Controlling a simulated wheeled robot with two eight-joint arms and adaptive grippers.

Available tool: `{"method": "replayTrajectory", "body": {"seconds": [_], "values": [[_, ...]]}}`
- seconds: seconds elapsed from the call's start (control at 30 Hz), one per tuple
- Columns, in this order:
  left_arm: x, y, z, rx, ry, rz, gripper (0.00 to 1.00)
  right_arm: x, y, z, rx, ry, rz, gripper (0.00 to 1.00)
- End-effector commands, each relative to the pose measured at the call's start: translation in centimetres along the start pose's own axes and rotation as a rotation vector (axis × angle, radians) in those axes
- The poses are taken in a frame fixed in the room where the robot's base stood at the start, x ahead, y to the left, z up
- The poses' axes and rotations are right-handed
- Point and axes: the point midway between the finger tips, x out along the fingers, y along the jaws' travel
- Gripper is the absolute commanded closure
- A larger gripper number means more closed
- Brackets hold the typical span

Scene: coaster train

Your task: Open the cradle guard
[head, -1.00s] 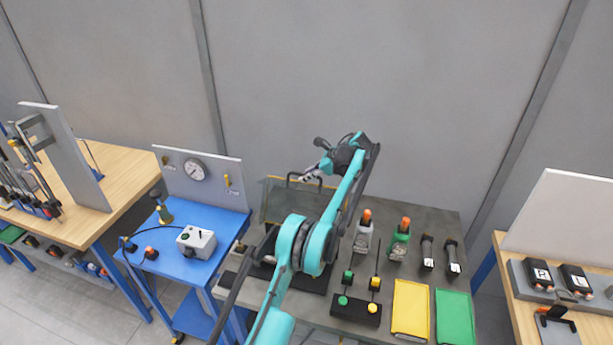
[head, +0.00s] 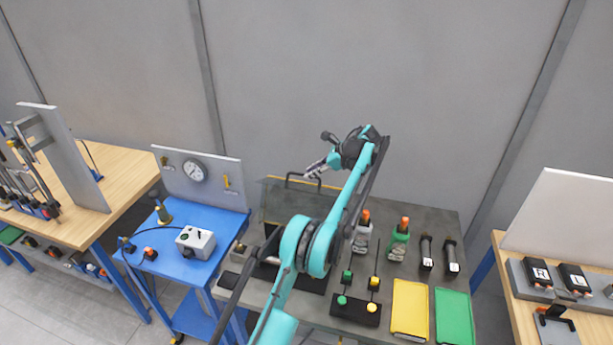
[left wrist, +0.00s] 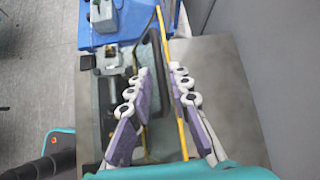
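The cradle guard (head: 273,199) is a see-through panel with yellow edging and a black bar handle (head: 292,177) along its top. It stands raised at the back left of the grey table, partly hidden by my left arm. My left gripper (head: 313,171) is at the handle's right part in the head view. In the left wrist view its purple-padded fingers (left wrist: 161,75) are apart, with the guard's yellow edge (left wrist: 164,40) running between them. I cannot tell whether a finger touches the guard or handle. My right gripper is not in view.
The grey table (head: 437,222) also holds a two-lever box (head: 355,310), green and grey bottles, black cylinders, a yellow tray (head: 410,311) and a green tray (head: 453,318). A blue cart (head: 180,262) with a gauge panel stands close on the left.

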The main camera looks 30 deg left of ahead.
Motion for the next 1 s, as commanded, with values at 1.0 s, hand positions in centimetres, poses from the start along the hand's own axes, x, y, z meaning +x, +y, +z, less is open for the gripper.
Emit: {"method": "replayTrajectory", "body": {"seconds": [1.0], "values": [[-5.0,1.1,-0.2,-0.085,0.061,-0.031,0.81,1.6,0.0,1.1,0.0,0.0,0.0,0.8]]}}
